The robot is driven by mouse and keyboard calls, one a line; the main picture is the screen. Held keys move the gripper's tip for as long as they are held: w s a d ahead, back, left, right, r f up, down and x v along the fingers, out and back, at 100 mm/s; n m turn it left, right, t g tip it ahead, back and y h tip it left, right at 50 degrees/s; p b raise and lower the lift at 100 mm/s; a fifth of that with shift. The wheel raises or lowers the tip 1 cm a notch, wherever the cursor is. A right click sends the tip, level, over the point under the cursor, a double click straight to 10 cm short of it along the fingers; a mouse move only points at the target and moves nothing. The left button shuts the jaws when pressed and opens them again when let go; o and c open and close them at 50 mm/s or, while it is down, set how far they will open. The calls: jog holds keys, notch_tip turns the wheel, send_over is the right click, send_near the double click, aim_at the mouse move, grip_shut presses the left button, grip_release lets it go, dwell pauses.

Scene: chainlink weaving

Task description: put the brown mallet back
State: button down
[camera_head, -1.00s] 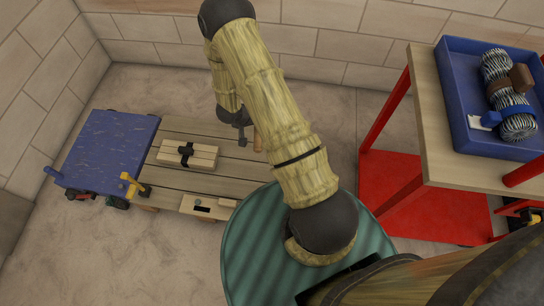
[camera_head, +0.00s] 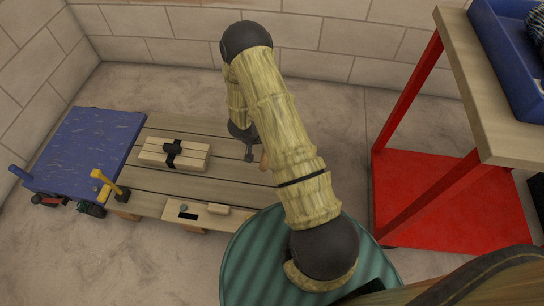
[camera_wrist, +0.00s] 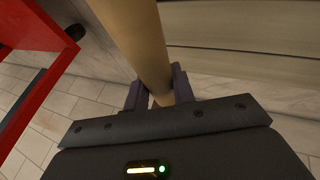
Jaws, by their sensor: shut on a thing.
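My gripper (camera_wrist: 160,92) is shut on a smooth tan wooden handle (camera_wrist: 140,38), taken as the handle of the brown mallet. The handle runs up and away between the two dark fingers in the wrist view. The mallet's head does not show in either view. In the head view the gripper is mostly hidden behind my arm, and only a small tan piece of the handle (camera_head: 264,160) shows beside the arm. It appears in front of the right part of the low plank platform (camera_head: 150,188); its height above it cannot be told.
A strapped wooden block (camera_head: 190,156), a slotted wooden block (camera_head: 193,214) and a yellow-handled tool (camera_head: 102,178) are on or beside the platform. A blue panel (camera_head: 80,150) adjoins its left. A red-framed stand (camera_head: 405,100) with a blue tray (camera_head: 505,60) is at right.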

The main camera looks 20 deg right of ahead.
jog(key=shift+d+f, duration=0.1)
jog(key=shift+f, duration=0.25)
jog(key=shift+f+b, duration=1.6)
jog(key=shift+f, duration=0.85)
jog(key=shift+f, duration=0.1)
notch_tip(320, 180, down, 4)
jog(key=shift+f+b, duration=0.2)
jog(key=shift+b, duration=0.85)
jog(key=c, duration=1.2)
grip_release()
jog(key=shift+o, duration=0.2)
jog(key=shift+f+b, duration=0.25)
jog(key=shift+b, duration=0.2)
